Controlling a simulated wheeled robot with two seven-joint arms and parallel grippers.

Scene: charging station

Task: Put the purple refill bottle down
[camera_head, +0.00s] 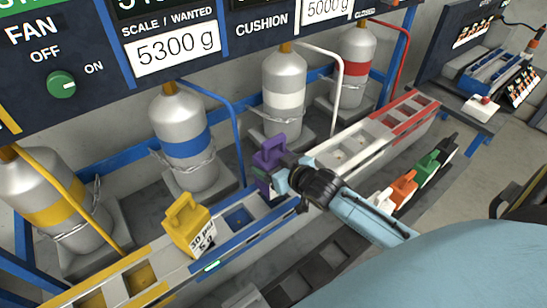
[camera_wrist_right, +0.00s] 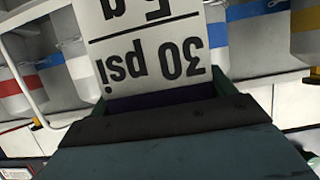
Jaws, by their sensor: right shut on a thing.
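The purple refill bottle (camera_head: 268,152) is upright at the blue section of the long socket rail (camera_head: 262,240), near where the white section starts. My right gripper (camera_head: 277,180) is shut on its lower part from the front right. I cannot tell whether the bottle's base touches the rail; the gripper hides it. In the right wrist view, the bottle's white label (camera_wrist_right: 150,45), reading "30 psi", fills the top middle, upside down, beyond the dark fingers (camera_wrist_right: 165,115). My left gripper is not in view.
A yellow refill bottle (camera_head: 188,224) stands on the rail to the left, with an open blue socket (camera_head: 240,217) between. Grey cylinders with blue (camera_head: 182,140) and white (camera_head: 285,92) bands stand behind.

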